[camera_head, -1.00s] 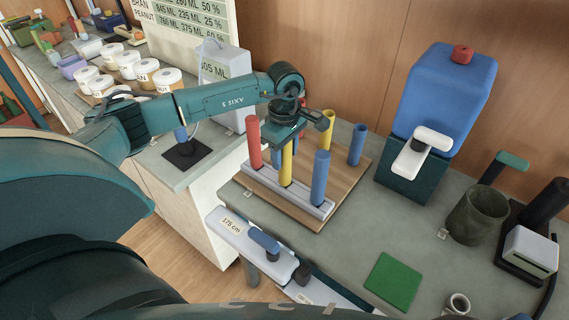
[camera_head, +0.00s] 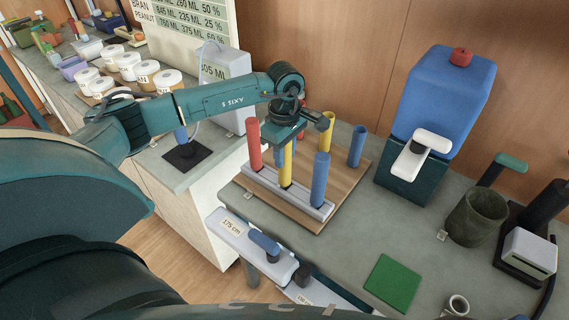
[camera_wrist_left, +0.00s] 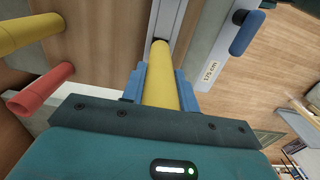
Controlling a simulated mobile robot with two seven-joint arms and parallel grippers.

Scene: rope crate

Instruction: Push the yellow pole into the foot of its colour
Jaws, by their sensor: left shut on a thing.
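The yellow pole (camera_head: 286,168) stands upright between a red pole (camera_head: 254,145) and a blue pole (camera_head: 320,178), its lower end at the long grey foot rail (camera_head: 262,178). My left gripper (camera_head: 285,147) is shut around the yellow pole's upper part from above. In the left wrist view the yellow pole (camera_wrist_left: 160,85) runs between the blue fingers down to the rail (camera_wrist_left: 166,22). I cannot tell how deep it sits, and the colour of its foot is hidden. My right gripper is not in view.
The rail lies on a wooden board (camera_head: 340,190). Another yellow pole (camera_head: 327,128) and a blue pole (camera_head: 357,145) stand behind. A blue-and-green dispenser (camera_head: 440,95) is to the right. A white device marked 175 cm (camera_head: 236,236) lies along the front. A green mat (camera_head: 393,282) lies front right.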

